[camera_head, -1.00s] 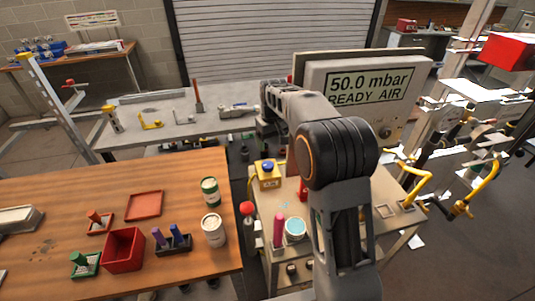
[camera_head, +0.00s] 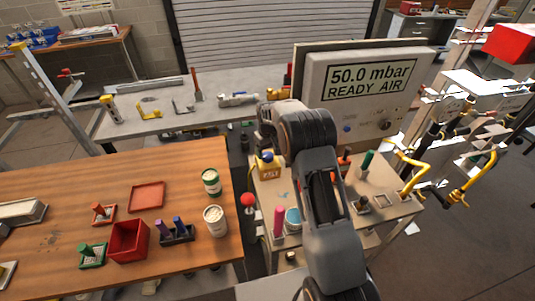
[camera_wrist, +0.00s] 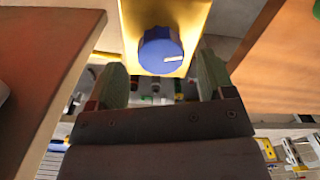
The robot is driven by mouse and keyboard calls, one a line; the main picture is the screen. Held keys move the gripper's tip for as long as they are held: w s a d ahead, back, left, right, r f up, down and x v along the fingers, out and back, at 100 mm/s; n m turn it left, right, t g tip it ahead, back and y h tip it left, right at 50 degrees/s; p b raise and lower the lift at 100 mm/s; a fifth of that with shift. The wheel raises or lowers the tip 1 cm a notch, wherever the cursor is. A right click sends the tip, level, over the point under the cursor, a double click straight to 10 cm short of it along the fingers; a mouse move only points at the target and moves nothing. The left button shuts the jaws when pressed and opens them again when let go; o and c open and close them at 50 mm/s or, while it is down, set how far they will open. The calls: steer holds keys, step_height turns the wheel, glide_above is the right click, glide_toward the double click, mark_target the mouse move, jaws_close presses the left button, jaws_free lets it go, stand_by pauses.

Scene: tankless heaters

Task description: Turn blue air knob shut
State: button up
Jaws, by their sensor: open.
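The blue air knob (camera_head: 266,156) sits on top of a yellow block (camera_head: 268,175) on the cart. In the wrist view the blue knob (camera_wrist: 160,50) is large, with a white mark on its lower right part, pointing right. The yellow housing (camera_wrist: 190,25) is behind it. My gripper (camera_wrist: 162,63) is open, with one greenish finger on each side of the knob. Gaps show between both fingers and the knob; I cannot tell the remaining depth. In the head view my gripper's fingers are hard to make out above the block.
A display panel (camera_head: 365,90) reading "50.0 mbar READY AIR" stands behind the cart. The wooden table (camera_head: 60,185) with cans and trays is on the left.

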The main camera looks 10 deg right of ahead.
steer(key=shift+f, duration=1.45)
steer(key=c, duration=0.9)
